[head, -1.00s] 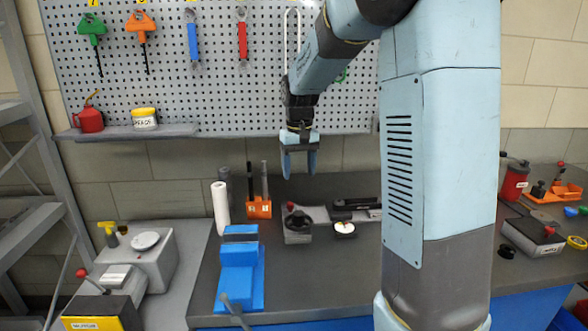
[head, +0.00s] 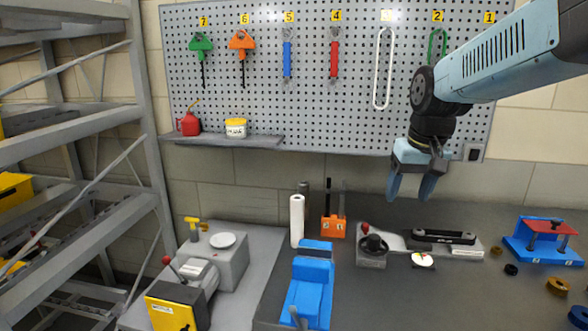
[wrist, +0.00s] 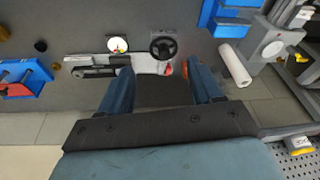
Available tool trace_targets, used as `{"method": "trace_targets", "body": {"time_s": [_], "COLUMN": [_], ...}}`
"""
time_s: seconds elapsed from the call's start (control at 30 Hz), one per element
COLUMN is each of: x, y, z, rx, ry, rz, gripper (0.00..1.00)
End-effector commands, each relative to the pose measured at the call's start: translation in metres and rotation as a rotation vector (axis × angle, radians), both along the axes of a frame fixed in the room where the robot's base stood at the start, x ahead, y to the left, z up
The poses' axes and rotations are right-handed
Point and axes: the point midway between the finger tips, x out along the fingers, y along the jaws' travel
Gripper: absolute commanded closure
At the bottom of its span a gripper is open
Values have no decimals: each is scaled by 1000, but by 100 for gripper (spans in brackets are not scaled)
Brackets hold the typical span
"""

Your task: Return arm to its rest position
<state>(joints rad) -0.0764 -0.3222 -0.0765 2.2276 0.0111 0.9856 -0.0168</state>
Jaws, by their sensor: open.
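My gripper (head: 410,188) hangs at the right of the head view, fingers pointing down, in front of the lower edge of the pegboard (head: 330,110). Its two blue fingers are apart with nothing between them. My arm comes in from the upper right of the head view. In the wrist view the gripper (wrist: 160,88) is also open and empty, above the bench, with the fixture's black handwheel (wrist: 163,46) beyond the fingertips.
Below the gripper are the grey fixture with a black handwheel (head: 374,244) and a round dial (head: 422,260). A blue vise (head: 308,285), white roll (head: 297,221) and orange tool holder (head: 333,227) stand to the left. A blue-red fixture (head: 541,241) is at right. Grey shelving (head: 142,80) stands far left.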

Motion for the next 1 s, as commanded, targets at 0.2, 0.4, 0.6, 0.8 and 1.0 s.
{"method": "trace_targets", "body": {"time_s": [0.2,0.4,0.6,0.8,1.0], "x": [-45,-84,-116,-132,-135], "y": [0,1,2,1,1], "z": [6,5,0,-5,-6], "rx": [-3,-11,-21,-28,-29], "ry": [-78,-146,-206,-238,-242], "rz": [-6,-10,-16,-20,-21], "gripper": [35,35,35,35,35]}}
